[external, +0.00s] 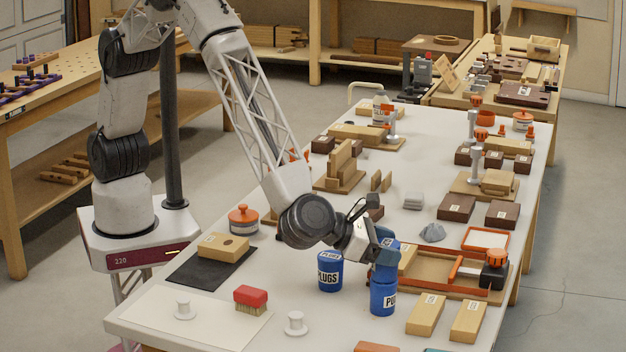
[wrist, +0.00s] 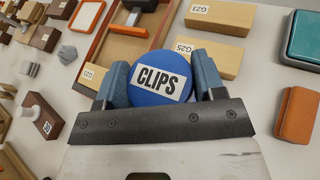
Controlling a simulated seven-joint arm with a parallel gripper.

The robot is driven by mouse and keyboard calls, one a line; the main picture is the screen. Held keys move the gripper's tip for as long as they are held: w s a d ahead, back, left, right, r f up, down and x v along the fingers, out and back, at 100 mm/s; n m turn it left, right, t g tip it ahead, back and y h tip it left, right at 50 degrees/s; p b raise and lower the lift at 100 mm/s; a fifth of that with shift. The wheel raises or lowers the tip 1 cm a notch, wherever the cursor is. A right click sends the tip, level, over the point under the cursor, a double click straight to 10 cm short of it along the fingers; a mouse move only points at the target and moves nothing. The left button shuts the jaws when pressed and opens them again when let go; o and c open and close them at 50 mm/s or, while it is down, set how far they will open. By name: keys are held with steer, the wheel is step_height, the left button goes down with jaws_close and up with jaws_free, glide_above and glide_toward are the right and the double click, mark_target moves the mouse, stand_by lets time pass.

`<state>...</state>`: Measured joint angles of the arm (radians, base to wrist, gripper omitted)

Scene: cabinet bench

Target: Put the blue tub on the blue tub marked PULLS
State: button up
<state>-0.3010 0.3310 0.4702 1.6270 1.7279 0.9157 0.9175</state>
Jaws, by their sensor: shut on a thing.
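My gripper (external: 384,250) is shut on a blue tub, whose round lid marked CLIPS (wrist: 161,78) lies between the two fingers in the wrist view. In the external view the held tub (external: 391,243) is partly covered by the fingers. Directly below it stands a blue tub whose label begins PU (external: 383,298), the rest of the label turned out of sight. The held tub appears upright and lined up over it; I cannot tell whether they touch. The lower tub is hidden in the wrist view.
Another blue tub, marked PLUGS (external: 329,273), stands close on the left. A wooden tray with an orange edge (external: 450,284) lies right behind. Wooden blocks (external: 426,315) lie at the front right. A red-topped brush (external: 250,299) and white knobs stand at the front left.

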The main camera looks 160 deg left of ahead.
steer(key=shift+f, duration=0.1)
steer(key=o, duration=1)
steer(key=v, duration=1.2)
steer(key=shift+r, duration=0.3)
